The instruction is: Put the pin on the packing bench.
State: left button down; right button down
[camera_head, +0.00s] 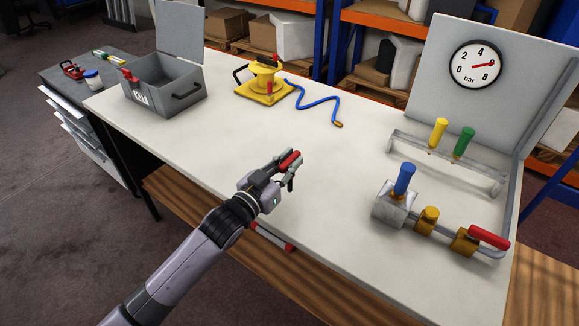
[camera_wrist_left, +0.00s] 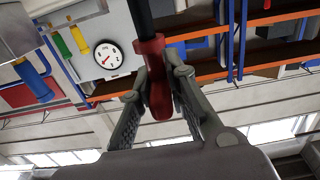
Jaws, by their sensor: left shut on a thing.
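My left gripper (camera_head: 287,167) is over the front middle of the white-topped bench (camera_head: 330,205). It is shut on a red-handled piece (camera_head: 291,158), probably the pin. In the left wrist view the gripper (camera_wrist_left: 160,92) has its fingers on both sides of the red handle (camera_wrist_left: 156,75). A dark shaft runs up from the handle and out of the picture. The piece appears clear of the bench top, though the exact gap is hard to tell. My right gripper is not in view.
A grey toolbox (camera_head: 165,103) stands open at the back left. A yellow device (camera_head: 263,85) with a blue hose (camera_head: 318,108) is behind the gripper. A valve block (camera_head: 393,206), pin rack (camera_head: 470,170) and gauge panel (camera_head: 477,64) occupy the right. The bench middle is clear.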

pick_arm(q)
jog(key=shift+f, duration=0.75)
jog(key=shift+f, duration=0.2)
jog(key=c, duration=1.6)
grip_release()
jog(key=shift+r, duration=0.1)
jog(key=b+v, duration=0.1)
jog(key=v, duration=1.1)
jog(key=shift+r, duration=0.1)
